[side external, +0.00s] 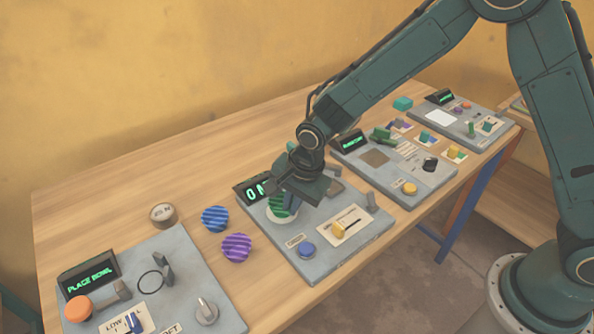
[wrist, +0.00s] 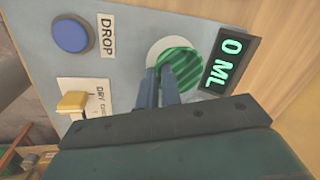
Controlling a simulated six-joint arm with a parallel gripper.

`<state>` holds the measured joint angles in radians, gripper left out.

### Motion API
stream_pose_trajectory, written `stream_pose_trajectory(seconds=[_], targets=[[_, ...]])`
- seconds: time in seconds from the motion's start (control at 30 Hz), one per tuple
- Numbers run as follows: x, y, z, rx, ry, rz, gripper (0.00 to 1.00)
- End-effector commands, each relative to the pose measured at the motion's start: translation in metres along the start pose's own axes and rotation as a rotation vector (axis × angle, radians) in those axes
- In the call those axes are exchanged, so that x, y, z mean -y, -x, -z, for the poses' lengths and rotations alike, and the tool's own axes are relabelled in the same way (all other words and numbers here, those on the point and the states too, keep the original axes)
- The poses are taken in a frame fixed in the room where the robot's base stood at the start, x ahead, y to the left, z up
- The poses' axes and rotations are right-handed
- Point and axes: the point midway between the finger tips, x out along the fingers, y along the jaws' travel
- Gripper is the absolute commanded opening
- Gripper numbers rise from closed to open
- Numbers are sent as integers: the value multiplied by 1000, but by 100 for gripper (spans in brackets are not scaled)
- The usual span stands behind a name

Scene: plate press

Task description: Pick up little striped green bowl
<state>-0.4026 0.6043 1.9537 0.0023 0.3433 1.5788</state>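The small striped green bowl (side external: 279,206) sits on a round white pad on the panel with the "0 M…" display. In the wrist view the bowl (wrist: 184,66) shows dark and light green stripes, and the pad shows around its left side. My gripper (side external: 291,200) is right over the bowl and hides part of it. In the wrist view my gripper's fingers (wrist: 160,72) are close together at the bowl's left edge, with a narrow gap between them. I cannot tell whether the rim is between the fingertips or clasped.
A blue striped bowl (side external: 214,219) and a purple striped bowl (side external: 236,248) stand on the table to the left. The panel has a blue button (side external: 307,250), a yellow slider (side external: 338,230) and a "0 ML" display (wrist: 228,63). The back left table is clear.

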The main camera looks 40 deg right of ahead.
Motion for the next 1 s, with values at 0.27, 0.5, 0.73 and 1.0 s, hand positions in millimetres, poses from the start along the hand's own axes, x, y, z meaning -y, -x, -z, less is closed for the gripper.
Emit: stream_pose_trajectory(seconds=[0.27,0.5,0.73,1.0], targets=[[0,0,0,0,0,-1,0],[0,1,0,0,0,-2,0],[4,13,0,0,0,2,0],[14,52,0,0,0,5,0]])
